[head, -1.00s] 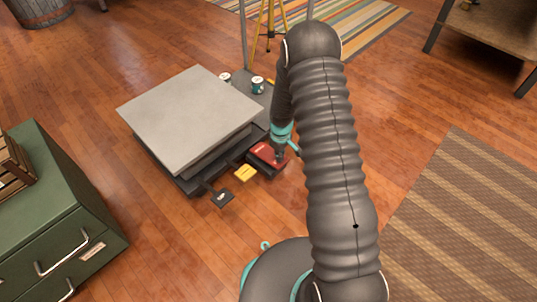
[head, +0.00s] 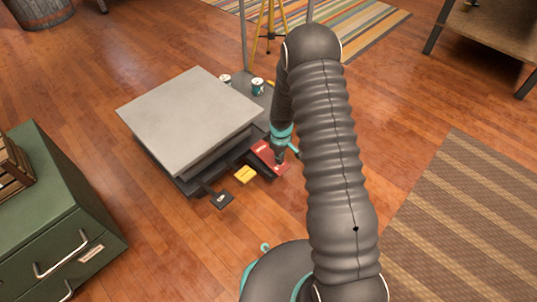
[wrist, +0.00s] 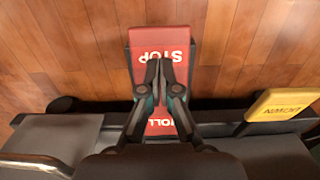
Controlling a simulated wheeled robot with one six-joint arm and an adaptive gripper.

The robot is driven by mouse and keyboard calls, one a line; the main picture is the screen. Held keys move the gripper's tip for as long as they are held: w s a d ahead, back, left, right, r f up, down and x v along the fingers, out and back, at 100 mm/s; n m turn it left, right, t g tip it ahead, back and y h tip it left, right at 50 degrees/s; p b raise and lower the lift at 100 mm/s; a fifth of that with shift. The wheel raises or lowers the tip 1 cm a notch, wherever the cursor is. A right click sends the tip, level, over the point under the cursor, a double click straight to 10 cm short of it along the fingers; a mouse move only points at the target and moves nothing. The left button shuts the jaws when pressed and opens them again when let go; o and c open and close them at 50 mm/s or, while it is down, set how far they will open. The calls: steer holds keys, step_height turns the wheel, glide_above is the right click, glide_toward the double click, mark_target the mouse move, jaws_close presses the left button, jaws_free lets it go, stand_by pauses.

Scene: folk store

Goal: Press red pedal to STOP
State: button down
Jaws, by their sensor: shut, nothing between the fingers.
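The red pedal (head: 263,151) sticks out from the front of a low grey platform machine in the head view. Its outer end slopes down toward the floor. In the wrist view the red pedal (wrist: 160,40) reads STOP, with more lettering partly hidden by my fingers. My gripper (head: 279,161) points down at the pedal's outer part and appears to touch it. In the wrist view my gripper (wrist: 158,64) has its two fingertips together, with nothing between them, over the middle of the pedal's face.
A yellow pedal (head: 245,174) marked DOWN and a black pedal (head: 221,200) sit beside the red one. The platform (head: 190,118) has a flat grey top. Small cans (head: 257,86) stand behind it. A green cabinet (head: 60,215) is at left. Wooden floor in front is clear.

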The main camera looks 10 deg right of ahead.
step_height(320, 180, up, 8)
steer(key=p, duration=0.4)
stand_by(0.3)
stand_by(0.4)
steer(key=s+m+g, duration=0.2)
steer(key=s+m, duration=0.1)
steer(key=s, duration=0.4)
steer(key=s+r+m+t+p, duration=0.1)
steer(key=s+r, duration=0.6)
steer(key=r, duration=0.7)
steer(key=s+r+m+t+p, duration=0.1)
steer(key=s+r+t, duration=0.3)
steer(key=s+r, duration=0.4)
steer(key=s+r+m+t+p, duration=0.1)
steer(key=s+r, duration=0.7)
steer(key=r, duration=1.4)
steer(key=shift+s+m+t, duration=0.25)
steer(key=shift+m+t, duration=0.35)
steer(key=shift+t, duration=0.2)
